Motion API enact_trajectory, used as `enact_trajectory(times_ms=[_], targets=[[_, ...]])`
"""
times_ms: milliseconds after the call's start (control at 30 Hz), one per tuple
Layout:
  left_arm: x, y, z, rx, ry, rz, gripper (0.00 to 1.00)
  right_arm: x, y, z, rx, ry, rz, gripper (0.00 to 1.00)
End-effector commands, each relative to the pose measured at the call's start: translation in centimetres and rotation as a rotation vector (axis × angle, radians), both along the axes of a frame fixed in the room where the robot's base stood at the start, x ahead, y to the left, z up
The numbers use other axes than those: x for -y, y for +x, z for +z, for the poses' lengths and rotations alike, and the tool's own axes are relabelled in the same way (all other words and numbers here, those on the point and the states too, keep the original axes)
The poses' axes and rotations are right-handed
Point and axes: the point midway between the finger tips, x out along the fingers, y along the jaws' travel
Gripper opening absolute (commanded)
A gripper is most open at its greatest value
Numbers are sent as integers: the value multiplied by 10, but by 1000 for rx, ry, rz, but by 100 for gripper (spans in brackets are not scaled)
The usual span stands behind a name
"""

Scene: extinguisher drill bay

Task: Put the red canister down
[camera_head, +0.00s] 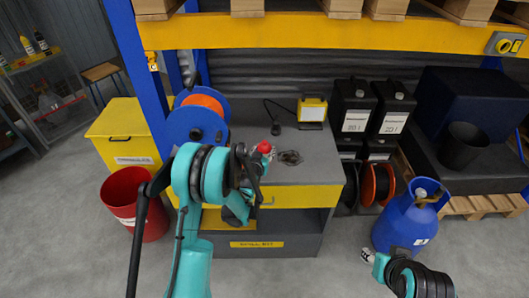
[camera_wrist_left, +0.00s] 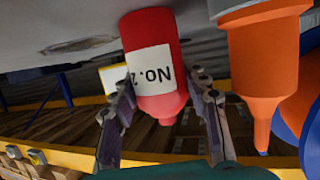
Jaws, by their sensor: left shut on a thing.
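The red canister (camera_wrist_left: 174,32) has a white label reading "No. 2", upside down in the left wrist view. My left gripper (camera_wrist_left: 165,88) is shut on it, one finger on each side. In the head view only the canister's red top (camera_head: 264,147) shows beyond my left gripper (camera_head: 256,163), over the grey bench top (camera_head: 305,171). My arm hides the rest. I cannot tell whether its base touches the bench. My right gripper (camera_head: 377,264) is low at the right, near a blue gas cylinder (camera_head: 405,223); its fingers are unclear.
An orange nozzled bottle (camera_wrist_left: 262,60) is close beside the canister in the wrist view. A blue reel (camera_head: 190,124) stands at the bench's left; a yellow lamp (camera_head: 312,110) is at the back. A dark coiled item (camera_head: 290,157) lies right of the canister. The bench's right front is clear.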

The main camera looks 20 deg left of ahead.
Motion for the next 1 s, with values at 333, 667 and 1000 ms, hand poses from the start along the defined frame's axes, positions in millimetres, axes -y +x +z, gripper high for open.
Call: enact_trajectory(times_ms=[333, 667, 1000], targets=[[0, 0, -1, 0, 0, 0, 66, 0, 0, -2, 0, 0, 0, 40], [0, 0, 1, 0, 0, 0, 66, 0, 0, 0, 0, 0, 0, 40], [2, -54, 21, 0, 0, 0, 66, 0, 0, 16, 0, 0, 0, 40]])
